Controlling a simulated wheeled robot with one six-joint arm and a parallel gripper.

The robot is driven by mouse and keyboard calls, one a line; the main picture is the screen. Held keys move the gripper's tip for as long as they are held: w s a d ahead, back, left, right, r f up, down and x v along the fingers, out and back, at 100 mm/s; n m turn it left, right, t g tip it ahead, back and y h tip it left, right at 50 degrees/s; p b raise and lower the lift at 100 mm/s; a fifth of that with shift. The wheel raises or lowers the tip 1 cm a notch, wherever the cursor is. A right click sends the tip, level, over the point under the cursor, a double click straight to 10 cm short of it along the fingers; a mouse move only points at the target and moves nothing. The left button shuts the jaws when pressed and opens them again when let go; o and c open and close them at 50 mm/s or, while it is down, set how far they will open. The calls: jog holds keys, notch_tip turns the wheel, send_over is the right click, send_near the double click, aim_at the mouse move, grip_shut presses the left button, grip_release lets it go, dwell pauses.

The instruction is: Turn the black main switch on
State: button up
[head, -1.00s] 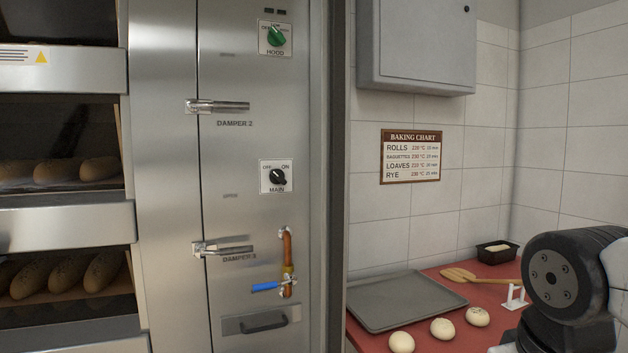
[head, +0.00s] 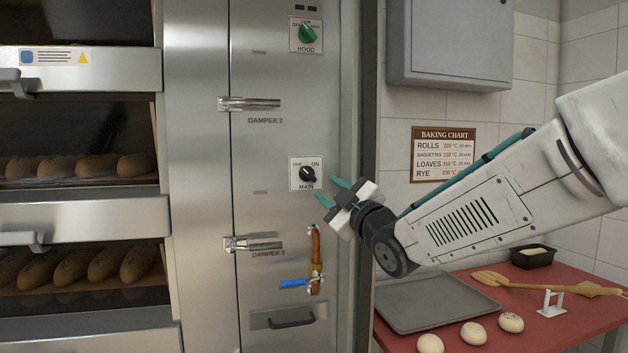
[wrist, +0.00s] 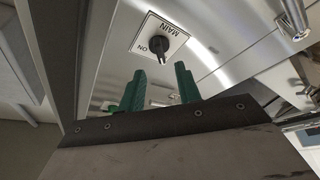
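The black main switch (head: 307,174) is a round knob on a white plate lettered OFF, ON and MAIN, on the steel oven front. Its pointer seems to lean to the upper left, towards OFF. My gripper (head: 331,191) is just right of and slightly below the switch, with its two green fingers apart and nothing between them. In the wrist view the switch (wrist: 158,45) shows beyond the open fingertips (wrist: 160,77), roughly between them. The fingers look clear of the knob.
A green hood switch (head: 307,34) is above. Damper handles (head: 250,104) stick out at the left. A copper pipe (head: 315,260) with a blue lever (head: 294,283) is below. A red table (head: 520,310) with a grey tray (head: 437,302) and dough balls stands at the right.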

aim_at(311, 177)
jog(key=x, duration=0.7)
jog(key=shift+w, duration=0.1)
jog(key=shift+c, duration=0.3)
grip_shut()
